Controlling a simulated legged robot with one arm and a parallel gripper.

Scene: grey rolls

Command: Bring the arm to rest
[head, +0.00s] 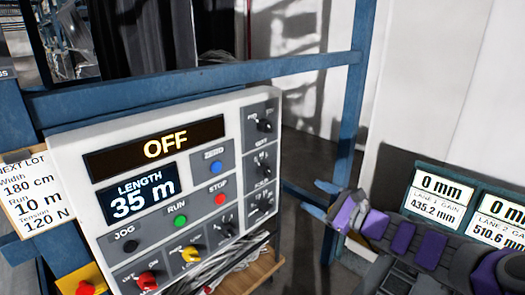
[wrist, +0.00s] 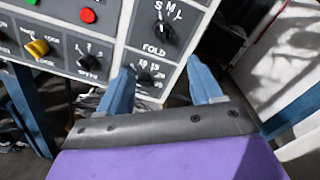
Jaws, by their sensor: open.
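My arm (head: 405,238), with purple and dark grey links, reaches in from the lower right of the head view. My gripper (head: 316,198) points left, close to the right side of a white control panel (head: 70,150). In the wrist view my gripper (wrist: 159,67) shows two blue fingers spread apart with nothing held between them. The panel's lower right corner and a dark knob below the word FOLD (wrist: 155,49) show behind the fingers. I cannot tell whether a finger touches the panel.
The panel display reads OFF (head: 165,146) and LENGTH 35 m (head: 142,197). It carries buttons and several knobs. A blue frame post (head: 349,120) stands behind my gripper. Two lane gauges (head: 437,198) reading 0 mm are at the right. A paper notice (head: 38,195) is at the left.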

